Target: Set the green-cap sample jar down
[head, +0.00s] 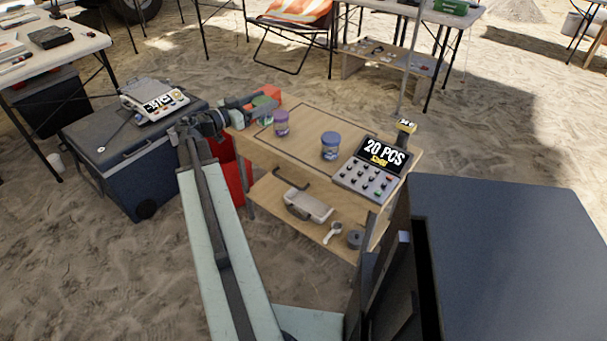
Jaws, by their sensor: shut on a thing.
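My gripper (258,104) is stretched out over the far left end of the wooden sorting table (304,130). It is shut on the green-cap sample jar (265,101), whose green cap shows between the fingers. The arm and fingers hide much of the jar, and I cannot tell whether its base touches the tabletop. A purple-cap jar (281,123) stands upright just right of the gripper. A blue-cap jar (330,145) stands upright farther right on the same table.
A counting device reading "20 PCS" (371,170) occupies the table's right end. A red bin (239,177) stands at the table's left end. A dark blue cooler (140,165) bearing a scale (153,101) is farther left. The tabletop between the two standing jars is clear.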

